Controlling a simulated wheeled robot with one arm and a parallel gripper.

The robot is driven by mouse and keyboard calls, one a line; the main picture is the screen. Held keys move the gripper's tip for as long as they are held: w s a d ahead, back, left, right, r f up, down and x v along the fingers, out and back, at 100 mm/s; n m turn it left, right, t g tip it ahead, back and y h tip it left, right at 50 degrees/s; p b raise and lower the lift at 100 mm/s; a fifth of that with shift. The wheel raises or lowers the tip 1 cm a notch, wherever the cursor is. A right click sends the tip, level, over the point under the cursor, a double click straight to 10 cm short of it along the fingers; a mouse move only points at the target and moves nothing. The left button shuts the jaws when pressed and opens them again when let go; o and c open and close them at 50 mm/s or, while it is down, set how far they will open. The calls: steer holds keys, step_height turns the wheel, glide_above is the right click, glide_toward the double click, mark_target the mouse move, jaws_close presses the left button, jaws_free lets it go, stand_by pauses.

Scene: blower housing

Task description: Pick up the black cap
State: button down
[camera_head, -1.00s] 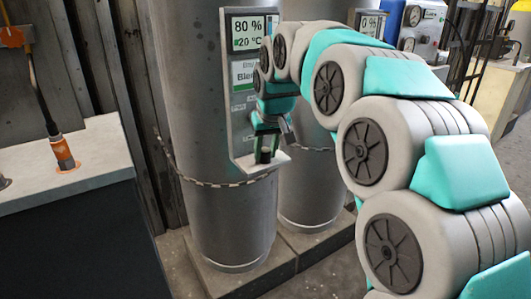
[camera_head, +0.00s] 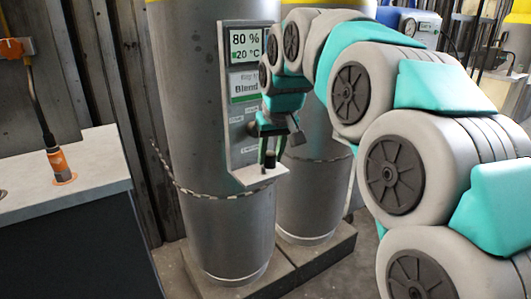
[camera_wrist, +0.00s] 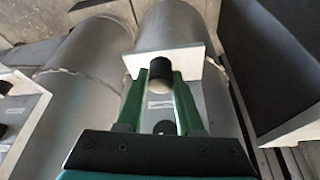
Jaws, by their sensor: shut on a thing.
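The black cap (camera_head: 270,159) is a small dark cylinder at the small pale shelf (camera_head: 249,177) below the display panel. My gripper (camera_head: 268,157) points down there, with its green fingers on both sides of the cap. In the wrist view the cap (camera_wrist: 161,69) sits between the two green fingertips (camera_wrist: 161,76), and my gripper is shut on it. The pale shelf plate (camera_wrist: 188,62) is behind the cap. I cannot tell whether the cap's base still touches the shelf.
The panel with its display (camera_head: 246,43) is on a large grey cylinder (camera_head: 193,110), with a chain (camera_head: 200,192) around it. A second cylinder (camera_head: 312,190) stands close on the right. A counter (camera_head: 95,170) with an orange connector (camera_head: 59,163) is at the left.

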steer(key=s+d+r, duration=0.1)
steer(key=s+d, duration=0.5)
steer(key=s, duration=0.5)
steer(key=shift+d+b, duration=0.25)
steer(key=shift+b, duration=0.15)
steer(key=w+d+f+m, duration=0.1)
steer(key=w+d+f, duration=0.2)
steer(key=f, duration=0.7)
steer(key=w+d+f+m+h, duration=0.1)
steer(key=w+d+f, duration=0.2)
steer(key=f, duration=0.8)
steer(key=w+d+f+m, duration=0.1)
steer(key=w+d+f, duration=0.2)
steer(key=f, duration=0.8)
steer(key=shift+w+f+m+p, duration=0.15)
steer(key=shift+w+m+p, duration=0.25)
steer(key=shift+w, duration=0.7)
